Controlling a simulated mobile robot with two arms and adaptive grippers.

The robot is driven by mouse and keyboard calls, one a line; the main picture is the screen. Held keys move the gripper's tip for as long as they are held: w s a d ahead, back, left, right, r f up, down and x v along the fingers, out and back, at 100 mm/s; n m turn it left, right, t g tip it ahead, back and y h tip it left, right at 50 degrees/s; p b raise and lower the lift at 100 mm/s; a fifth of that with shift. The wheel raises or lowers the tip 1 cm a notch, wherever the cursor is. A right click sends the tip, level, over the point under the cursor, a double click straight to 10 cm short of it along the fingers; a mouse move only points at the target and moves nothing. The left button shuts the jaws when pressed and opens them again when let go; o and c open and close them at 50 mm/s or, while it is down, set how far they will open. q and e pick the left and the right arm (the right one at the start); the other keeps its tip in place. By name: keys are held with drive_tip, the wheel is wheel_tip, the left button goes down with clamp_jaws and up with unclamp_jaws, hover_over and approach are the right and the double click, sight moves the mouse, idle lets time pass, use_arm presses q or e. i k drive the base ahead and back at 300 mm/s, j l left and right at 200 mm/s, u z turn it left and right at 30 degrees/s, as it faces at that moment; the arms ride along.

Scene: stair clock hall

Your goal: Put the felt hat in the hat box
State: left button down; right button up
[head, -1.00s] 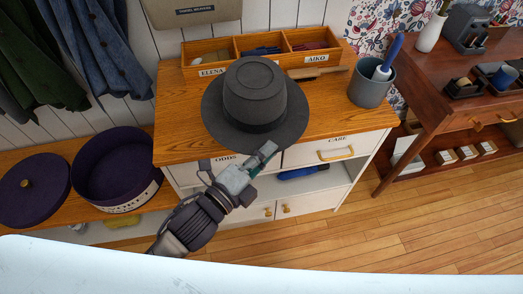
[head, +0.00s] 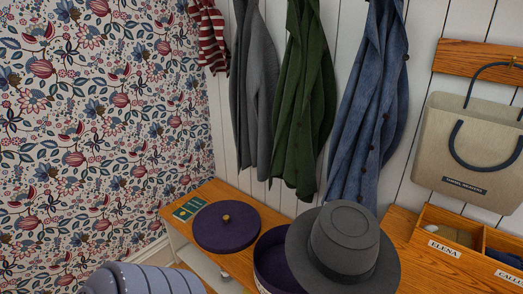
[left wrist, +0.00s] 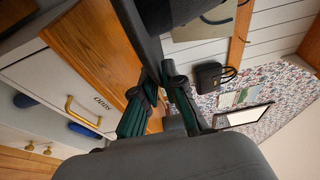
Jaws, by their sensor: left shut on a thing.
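The grey felt hat (head: 346,246) is at the bottom right of centre in the head view, crown up. Its brim covers part of the open purple hat box (head: 268,262), which stands on the bench. I cannot tell the height of the hat above the surfaces. In the left wrist view my left gripper (left wrist: 162,82) has its fingers closed at the dark edge of the hat (left wrist: 142,35). The gripper is hidden in the head view. My right gripper is in no view.
The purple box lid (head: 227,227) with a knob lies on the bench left of the box, beside a small green booklet (head: 189,209). Coats (head: 304,100) hang above. A labelled wooden tray (head: 452,250) stands on the cabinet at right, below a hanging bag (head: 470,150).

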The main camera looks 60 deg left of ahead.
sight(290, 276)
drive_tip(key=k+j, duration=0.1)
drive_tip(key=j, duration=0.35)
drive_tip(key=k+j, duration=0.1)
drive_tip(key=j, duration=0.3)
drive_tip(key=k+j, duration=0.1)
drive_tip(key=j, duration=0.35)
drive_tip(key=k+j, duration=0.1)
drive_tip(key=j, duration=0.35)
drive_tip(key=k+j, duration=0.1)
drive_tip(key=j, duration=0.35)
drive_tip(key=k+j, duration=0.1)
drive_tip(key=j, duration=0.3)
drive_tip(key=z, duration=0.05)
